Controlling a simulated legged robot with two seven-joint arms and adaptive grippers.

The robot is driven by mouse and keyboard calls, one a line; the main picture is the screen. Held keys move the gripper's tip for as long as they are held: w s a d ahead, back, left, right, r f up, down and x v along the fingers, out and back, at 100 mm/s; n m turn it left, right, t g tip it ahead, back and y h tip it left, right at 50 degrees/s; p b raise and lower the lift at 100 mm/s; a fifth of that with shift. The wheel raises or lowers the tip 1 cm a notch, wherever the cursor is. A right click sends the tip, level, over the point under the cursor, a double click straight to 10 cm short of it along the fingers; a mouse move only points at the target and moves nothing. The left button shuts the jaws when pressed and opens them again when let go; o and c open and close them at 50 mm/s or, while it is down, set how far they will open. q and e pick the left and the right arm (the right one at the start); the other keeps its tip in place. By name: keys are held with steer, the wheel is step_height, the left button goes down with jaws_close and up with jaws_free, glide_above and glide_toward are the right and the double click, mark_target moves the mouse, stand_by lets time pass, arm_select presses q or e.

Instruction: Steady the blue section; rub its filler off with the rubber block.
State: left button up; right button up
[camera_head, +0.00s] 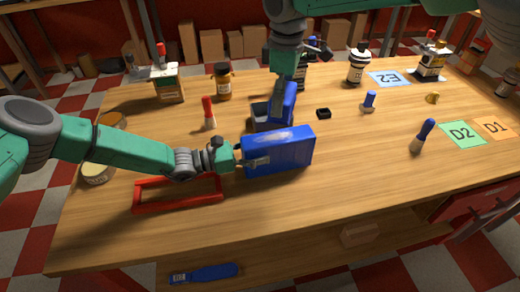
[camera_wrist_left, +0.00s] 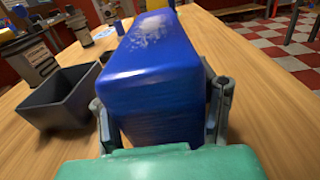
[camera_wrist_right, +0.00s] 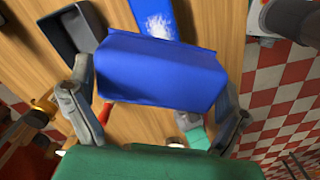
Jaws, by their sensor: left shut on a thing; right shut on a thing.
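The blue section (camera_head: 280,153) is a large blue block in the front middle of the table. My left gripper (camera_head: 250,159) is shut on its left end; the fingers straddle it in the left wrist view (camera_wrist_left: 158,85). A whitish, patchy filler mark (camera_wrist_left: 152,27) shows on its upper face. My right gripper (camera_head: 287,82) is shut on a smaller blue block (camera_wrist_right: 157,72), apparently the rubber block, which shows behind the section in the head view (camera_head: 289,103). In the right wrist view it overlaps the section; I cannot tell whether they touch.
A dark open tray (camera_wrist_left: 60,103) stands just behind the section. A red frame (camera_head: 180,193) lies in front of my left forearm. A red-capped marker (camera_head: 209,114), a brown bottle (camera_head: 223,82) and a small black box (camera_head: 323,113) stand nearby. The right front table is clear.

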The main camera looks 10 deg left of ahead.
arm_select(q)
steer(key=shift+a+f, duration=0.15)
steer(key=shift+a, duration=0.1)
arm_select(e)
steer(key=shift+a, duration=0.15)
arm_select(q)
steer(key=shift+d, duration=0.2)
